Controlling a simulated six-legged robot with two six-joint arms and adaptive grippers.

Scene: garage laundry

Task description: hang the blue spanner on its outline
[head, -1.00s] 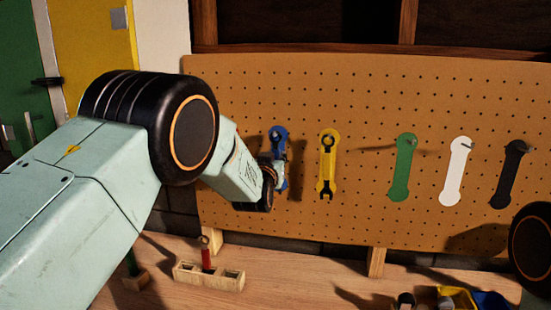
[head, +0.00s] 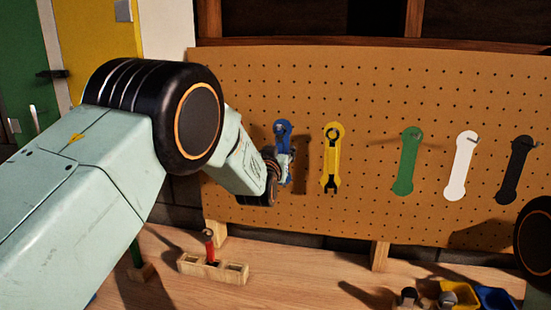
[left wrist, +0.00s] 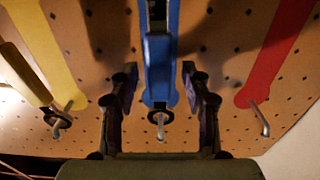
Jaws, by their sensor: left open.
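The blue spanner (head: 282,129) is upright at the blue outline (left wrist: 173,22) on the pegboard. In the left wrist view the spanner (left wrist: 158,68) lies between my gripper's fingers, its ring end at the outline's metal hook; the ring appears to be around the hook. My left gripper (head: 280,170) is at the spanner's lower part and hides some of it. In the left wrist view its fingers (left wrist: 159,80) stand apart, one on each side of the spanner, with gaps visible. My right gripper is not in view.
A yellow spanner (head: 331,135) hangs close to the right. Green (head: 406,165), white (head: 460,168) and black (head: 516,170) outlines have bare hooks, as does a red outline (left wrist: 275,55). A wooden block (head: 230,272) with a red-handled tool and small bins (head: 457,290) stand on the bench.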

